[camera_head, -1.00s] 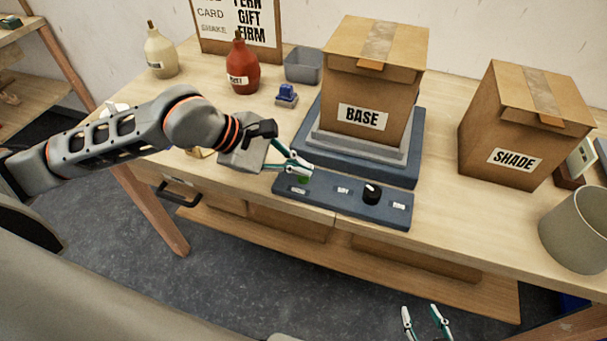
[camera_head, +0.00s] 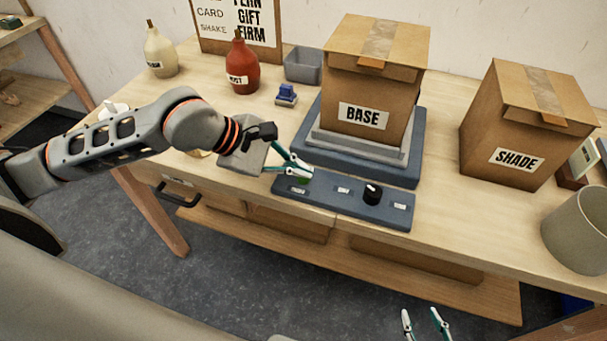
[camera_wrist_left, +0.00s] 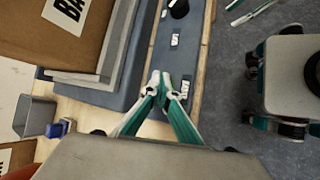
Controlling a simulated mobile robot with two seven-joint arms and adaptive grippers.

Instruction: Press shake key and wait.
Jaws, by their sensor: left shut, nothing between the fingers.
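A blue control panel (camera_head: 330,200) lies along the table's front edge, with a black knob (camera_head: 372,193) and small white labels. A bit of green (camera_head: 304,180) shows at its left end, partly hidden by my left gripper (camera_head: 308,173). My left gripper is shut and empty, its tips at the panel's left end; I cannot tell if they touch. In the left wrist view the shut tips (camera_wrist_left: 160,82) lie over the panel (camera_wrist_left: 180,50). A box marked BASE (camera_head: 366,95) stands on the blue platform (camera_head: 408,170) behind the panel. My right gripper (camera_head: 425,318) is open and empty at the bottom edge.
A box marked SHADE (camera_head: 520,135) and a grey-green cup (camera_head: 578,230) stand at the right. A red bottle (camera_head: 242,68), a cream bottle (camera_head: 160,52), a grey bin (camera_head: 303,65) and a blue stamp-like block (camera_head: 287,94) stand at the back left.

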